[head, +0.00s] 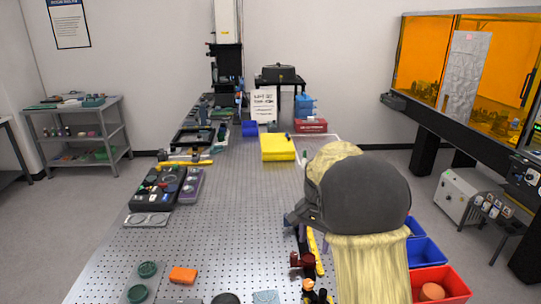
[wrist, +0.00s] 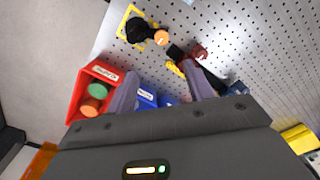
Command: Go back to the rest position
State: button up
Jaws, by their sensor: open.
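My gripper (wrist: 163,88) shows in the wrist view with its two grey fingers spread apart. Nothing is held between them. Beyond the fingers are blue bins (wrist: 147,101) and the perforated metal table (wrist: 235,25). In the head view my own arm, dark with pale yellow parts, is over the right side of the table (head: 215,235); the fingers cannot be made out there.
A red bin (wrist: 76,107) holds a green and an orange round piece. A dark red part (head: 302,260) and a black part with an orange top (wrist: 140,32) stand near the gripper. An orange block (head: 183,275) and yellow box (head: 278,147) are on the table. Its middle is clear.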

jog(key=s+f+n+t, duration=0.1)
jog(key=s+n, duration=0.3)
jog(key=s, duration=0.6)
jog(key=s+f+n+t, duration=0.1)
jog(key=s+f+n, duration=0.2)
jog(key=s, duration=0.7)
jog(key=shift+s+a+f+n, duration=0.25)
jog(key=shift+f+n, duration=0.1)
jog(key=shift+n, duration=0.25)
